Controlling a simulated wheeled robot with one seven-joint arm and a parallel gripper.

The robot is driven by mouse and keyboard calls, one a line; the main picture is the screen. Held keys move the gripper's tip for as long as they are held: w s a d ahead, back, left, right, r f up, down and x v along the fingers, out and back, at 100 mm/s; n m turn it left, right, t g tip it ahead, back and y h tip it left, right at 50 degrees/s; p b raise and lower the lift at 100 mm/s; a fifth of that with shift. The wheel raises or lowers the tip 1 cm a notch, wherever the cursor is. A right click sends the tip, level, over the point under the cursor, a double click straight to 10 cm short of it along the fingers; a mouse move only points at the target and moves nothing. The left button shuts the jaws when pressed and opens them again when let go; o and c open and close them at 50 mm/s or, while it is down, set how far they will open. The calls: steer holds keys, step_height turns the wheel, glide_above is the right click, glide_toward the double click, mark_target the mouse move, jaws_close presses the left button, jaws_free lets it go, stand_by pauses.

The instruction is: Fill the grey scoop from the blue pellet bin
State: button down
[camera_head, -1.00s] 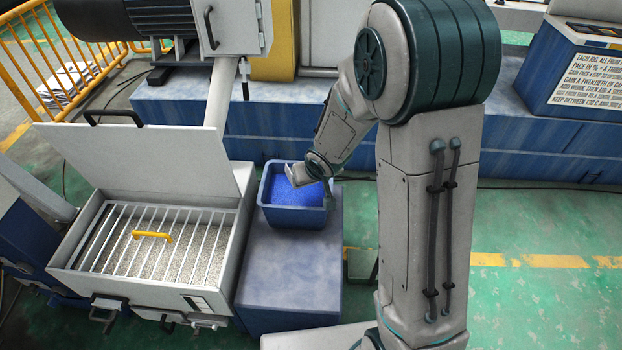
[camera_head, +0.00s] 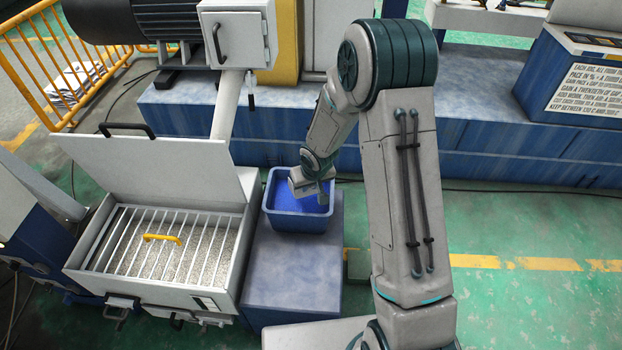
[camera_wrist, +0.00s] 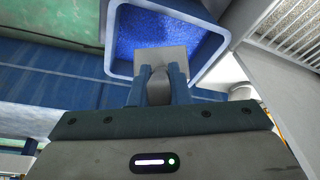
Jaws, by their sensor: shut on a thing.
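The blue pellet bin (camera_head: 297,222) stands on a blue-grey block, with bright blue pellets inside; it also shows at the top of the wrist view (camera_wrist: 122,40). My gripper (camera_wrist: 156,82) is shut on the grey scoop (camera_wrist: 165,58), which lies over the pellets within the bin's outline. In the head view my gripper (camera_head: 312,184) is over the bin's opening, and my wrist hides part of the pellets. The scoop's inside is turned away or hidden, so I cannot tell whether it holds pellets.
A blue machine base (camera_head: 480,150) runs behind. Green floor (camera_head: 530,310) on the right is clear.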

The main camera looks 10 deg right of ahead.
mark_target(306, 195)
steer(key=shift+w+a+f+g+p, duration=0.15)
steer(key=shift+w+g+p, duration=0.15)
steer(key=shift+w+p, duration=0.35)
steer(key=shift+f+b, duration=0.8)
steer(key=shift+f, duration=0.15)
steer(key=b+x, duration=0.4)
steer(key=x, duration=0.1)
steer(key=b+x, duration=0.2)
steer(key=shift+w+f, duration=0.2)
steer(key=shift+w, duration=0.15)
steer(key=shift+f+b, duration=0.1)
steer(key=shift+b, duration=0.25)
steer(key=s+t+b, duration=0.1)
steer(key=b, duration=0.2)
steer(key=shift+s+b, duration=0.15)
steer(key=shift+b, duration=0.2)
steer(key=shift+s+t+b, duration=0.3)
steer(key=shift+b, duration=0.55)
steer(key=shift+s+b, duration=0.25)
steer(key=shift+b, duration=0.65)
steer(key=shift+s+d+t+y+b, duration=0.3)
steer(key=shift+t+b, duration=0.2)
steer(key=shift+b, duration=0.55)
